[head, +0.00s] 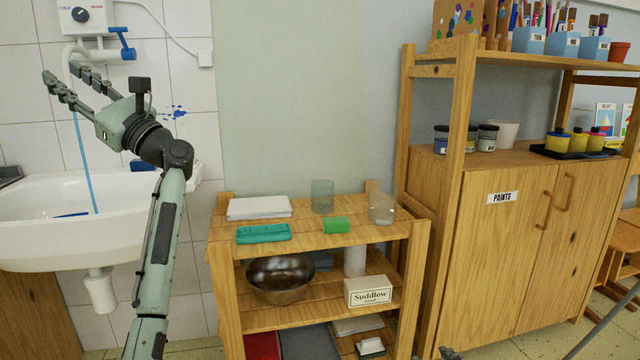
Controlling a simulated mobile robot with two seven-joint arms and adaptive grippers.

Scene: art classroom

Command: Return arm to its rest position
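My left arm rises from the bottom left of the head view, in front of the sink. My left gripper (62,72) is raised in front of the tiled wall and the water heater, pointing up and left. Its two fingers are spread apart, with nothing visible between them. Only a small dark tip at the bottom edge, right of the shelf, may be part of my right gripper (450,353). Its fingers cannot be made out.
A white sink (130,235) and water heater (88,17) are near my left arm. A wooden shelf (275,249) holds a green cloth (263,233), glasses, a metal bowl (281,291) and a box. A paint cabinet (490,275) stands right.

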